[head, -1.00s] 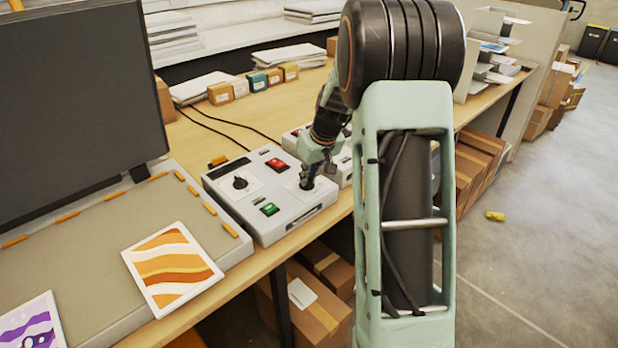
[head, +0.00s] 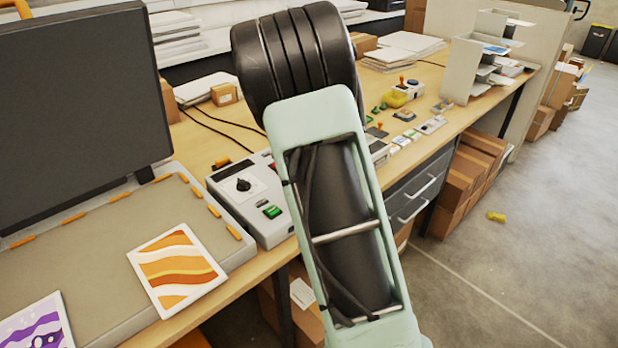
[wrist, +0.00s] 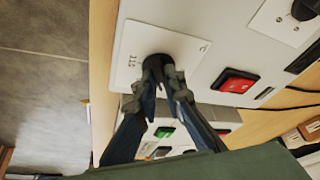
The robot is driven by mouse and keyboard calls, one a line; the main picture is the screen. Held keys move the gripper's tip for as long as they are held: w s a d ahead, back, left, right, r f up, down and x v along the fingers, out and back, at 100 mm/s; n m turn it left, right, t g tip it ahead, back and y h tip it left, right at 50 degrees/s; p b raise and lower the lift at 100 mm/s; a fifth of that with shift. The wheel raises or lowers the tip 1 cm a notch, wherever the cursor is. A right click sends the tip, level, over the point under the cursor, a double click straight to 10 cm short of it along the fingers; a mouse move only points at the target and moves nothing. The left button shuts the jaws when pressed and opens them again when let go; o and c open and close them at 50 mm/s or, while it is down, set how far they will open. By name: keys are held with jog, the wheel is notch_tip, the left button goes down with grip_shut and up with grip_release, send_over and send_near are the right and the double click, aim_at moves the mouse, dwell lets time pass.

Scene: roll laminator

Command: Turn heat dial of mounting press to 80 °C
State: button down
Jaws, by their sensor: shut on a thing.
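The white control box of the press (head: 222,190) sits on the bench in the head view, its right part hidden behind my arm. A black dial (head: 243,184) and a green switch (head: 271,211) show on it. In the wrist view, my gripper (wrist: 160,66) is shut on another black dial (wrist: 153,60) on a white square plate (wrist: 185,45). The fingers cover much of this dial, so its pointer cannot be read. Small printed marks stand beside it, too small to read surely. My gripper is hidden in the head view.
A red switch (wrist: 236,81) and a second dial (wrist: 305,9) are near my gripper. Another box with a green switch (wrist: 164,132) lies beyond the fingers. A grey mat (head: 100,245) with an orange-striped print (head: 178,268) is left of the press. Cables run behind it.

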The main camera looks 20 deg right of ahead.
jog(key=shift+m, duration=0.3)
jog(key=c, duration=2)
grip_release()
jog(key=v, duration=1.2)
